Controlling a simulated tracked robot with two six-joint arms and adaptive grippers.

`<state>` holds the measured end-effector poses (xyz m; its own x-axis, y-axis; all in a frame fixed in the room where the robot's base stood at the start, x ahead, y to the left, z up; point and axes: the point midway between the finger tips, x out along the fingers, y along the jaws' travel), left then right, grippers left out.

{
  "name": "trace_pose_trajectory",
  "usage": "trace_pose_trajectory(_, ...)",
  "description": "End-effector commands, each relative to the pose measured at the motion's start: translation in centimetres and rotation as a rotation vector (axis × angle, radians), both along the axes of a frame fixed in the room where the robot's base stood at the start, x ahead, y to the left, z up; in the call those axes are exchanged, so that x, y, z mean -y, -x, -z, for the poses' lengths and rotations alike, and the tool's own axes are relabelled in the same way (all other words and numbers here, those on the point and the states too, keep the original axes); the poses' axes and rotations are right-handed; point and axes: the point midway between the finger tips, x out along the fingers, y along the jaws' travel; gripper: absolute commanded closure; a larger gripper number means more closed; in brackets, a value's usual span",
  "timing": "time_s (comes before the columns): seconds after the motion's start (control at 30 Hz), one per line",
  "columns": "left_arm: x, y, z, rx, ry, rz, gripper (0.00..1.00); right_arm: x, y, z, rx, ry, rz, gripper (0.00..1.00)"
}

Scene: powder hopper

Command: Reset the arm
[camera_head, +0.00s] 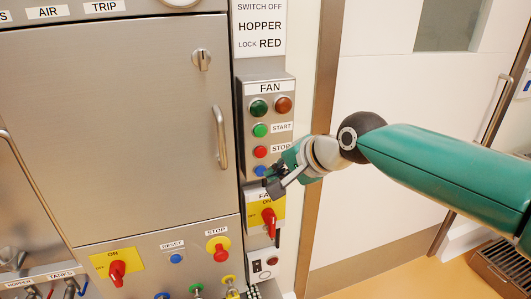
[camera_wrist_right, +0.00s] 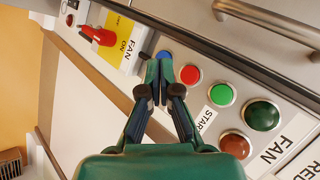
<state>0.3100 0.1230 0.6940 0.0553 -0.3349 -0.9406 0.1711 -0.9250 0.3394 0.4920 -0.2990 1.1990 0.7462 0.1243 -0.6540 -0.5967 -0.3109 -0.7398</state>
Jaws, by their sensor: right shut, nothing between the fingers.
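My green right arm reaches in from the right in the head view. Its gripper (camera_head: 279,184) is shut and empty, in front of the grey fan panel (camera_head: 247,133), just below the blue button (camera_head: 260,171). In the right wrist view the shut fingers (camera_wrist_right: 164,68) point at the panel, with their tips beside or over the blue button (camera_wrist_right: 164,55). I cannot tell whether they touch it. The red stop button (camera_wrist_right: 190,74) and green start button (camera_wrist_right: 222,94) lie to the right of the tips there. My left gripper is out of view.
A yellow fan switch with a red handle (camera_head: 268,222) sits just under the gripper. A steel cabinet door (camera_head: 110,120) with a handle (camera_head: 219,138) is at left. Lower left are a red-handled switch (camera_head: 117,272) and a stop knob (camera_head: 219,250). A white door (camera_head: 410,130) stands behind the arm.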

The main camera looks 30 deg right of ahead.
Motion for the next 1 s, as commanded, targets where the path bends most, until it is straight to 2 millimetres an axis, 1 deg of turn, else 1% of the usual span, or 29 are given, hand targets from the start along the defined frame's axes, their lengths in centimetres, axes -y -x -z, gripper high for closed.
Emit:
trace_pose_trajectory(0.23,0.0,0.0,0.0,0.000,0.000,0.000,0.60,0.0,0.0,0.0,0.000,0.000,0.000,1.00)
trace_pose_trajectory(0.3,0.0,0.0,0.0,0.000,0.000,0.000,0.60,0.1,-0.1,0.4,-0.008,0.000,0.002,1.00)
trace_pose_trajectory(0.37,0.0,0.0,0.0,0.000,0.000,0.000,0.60,0.0,-0.5,1.2,-0.028,-0.001,-0.001,1.00)
trace_pose_trajectory(0.47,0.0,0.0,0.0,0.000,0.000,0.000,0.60,-0.5,-1.5,4.3,-0.095,-0.005,-0.014,1.00)
trace_pose_trajectory(0.57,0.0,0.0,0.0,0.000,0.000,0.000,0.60,-1.8,-2.2,9.4,-0.211,-0.014,-0.042,1.00)
trace_pose_trajectory(0.6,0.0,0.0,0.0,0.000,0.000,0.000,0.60,-2.5,-2.2,12.1,-0.269,-0.020,-0.057,1.00)
trace_pose_trajectory(0.67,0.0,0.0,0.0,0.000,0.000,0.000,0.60,-3.7,-1.9,16.3,-0.360,-0.032,-0.080,1.00)
trace_pose_trajectory(0.7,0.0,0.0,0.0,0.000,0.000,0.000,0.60,-4.5,-1.5,19.3,-0.418,-0.040,-0.097,1.00)
trace_pose_trajectory(0.77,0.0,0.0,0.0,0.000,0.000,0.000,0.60,-5.9,-0.6,23.7,-0.498,-0.047,-0.131,1.00)
trace_pose_trajectory(0.8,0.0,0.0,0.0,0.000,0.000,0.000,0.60,-6.9,0.1,26.5,-0.546,-0.049,-0.161,1.00)
trace_pose_trajectory(0.87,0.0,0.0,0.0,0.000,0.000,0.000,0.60,-8.3,1.7,30.6,-0.612,-0.048,-0.211,1.00)
trace_pose_trajectory(0.9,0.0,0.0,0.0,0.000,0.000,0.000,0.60,-9.3,2.9,33.3,-0.652,-0.048,-0.249,1.00)
trace_pose_trajectory(0.97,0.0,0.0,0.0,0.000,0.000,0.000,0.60,-10.8,5.1,37.0,-0.705,-0.046,-0.312,1.00)
trace_pose_trajectory(1.0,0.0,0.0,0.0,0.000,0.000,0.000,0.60,-11.8,6.7,39.3,-0.734,-0.044,-0.358,1.00)
